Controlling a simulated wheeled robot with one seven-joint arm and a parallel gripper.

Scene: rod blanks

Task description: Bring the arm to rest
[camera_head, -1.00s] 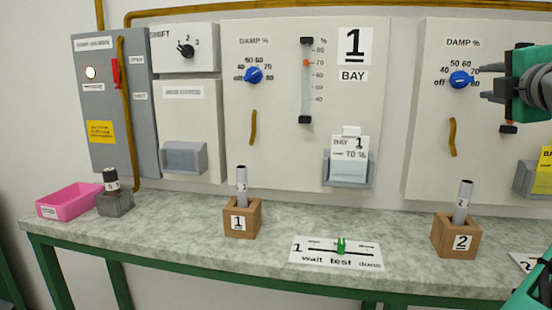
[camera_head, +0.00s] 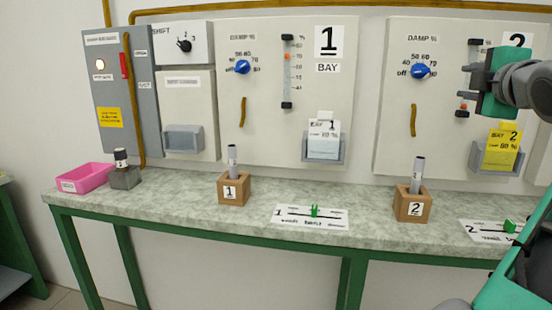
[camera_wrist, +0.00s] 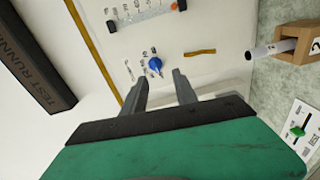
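My gripper (camera_head: 466,77) is held up in front of the bay 2 panel (camera_head: 393,110), to the right of that panel's blue knob (camera_head: 420,71) in the head view. In the wrist view my gripper (camera_wrist: 160,84) has its two grey fingers apart with nothing between them. The blue knob (camera_wrist: 155,64) shows beyond the fingertips; the fingers do not appear to touch it. The green and grey arm comes in from the right edge of the head view, with most of it out of frame.
A green-framed bench (camera_head: 160,199) runs below the panels. It bears wooden blocks 1 (camera_head: 234,190) and 2 (camera_head: 411,206) with upright rods, a pink bin (camera_head: 85,177), a grey block (camera_head: 125,178) with a dark-topped rod and slider cards (camera_head: 290,216).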

